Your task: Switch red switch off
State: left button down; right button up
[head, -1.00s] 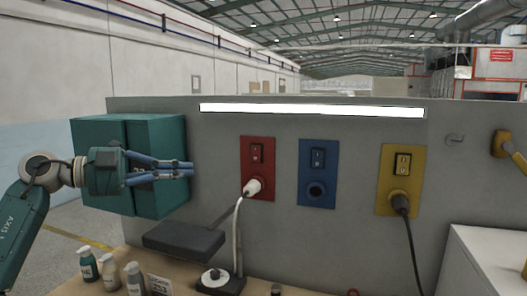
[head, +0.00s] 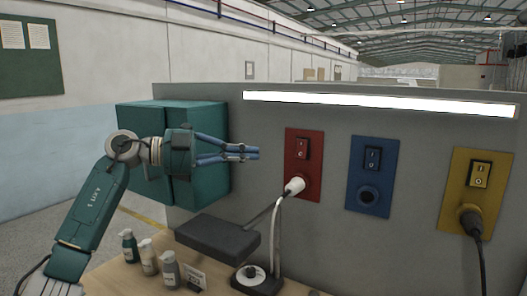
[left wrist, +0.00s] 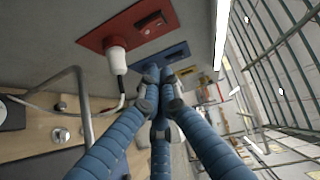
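The red switch (head: 302,148) is a dark rocker on the upper part of a red panel (head: 290,177) on the grey wall. A white plug (head: 295,186) sits in the socket below it. The switch also shows in the left wrist view (left wrist: 150,24), at the top, above the fingertips. My left gripper (head: 257,152) is left of the red panel at about the switch's height, apart from it in the picture. Its blue fingers (left wrist: 164,78) come together at the tips with nothing visible between them. My right gripper is not in view.
A blue panel (head: 373,178) and a yellow panel (head: 456,214) with a black plug (head: 470,217) are to the right. A teal cabinet (head: 140,118) is behind my left arm. Below stand a lamp (head: 218,236) and several bottles (head: 149,257) on the table.

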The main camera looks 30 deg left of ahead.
aim_at(301, 149)
pick_arm(q)
jog(key=p+x, duration=0.2)
jog(key=x, duration=0.1)
jog(key=w+a+p+x, duration=0.1)
jog(key=x, duration=0.3)
jog(key=p+x, duration=0.2)
jog(key=x, duration=0.2)
jog(key=shift+w+a+r+p, duration=0.15)
jog(key=shift+w+a+p, duration=0.15)
jog(key=shift+w, duration=0.35)
jog(key=shift+f, duration=0.25)
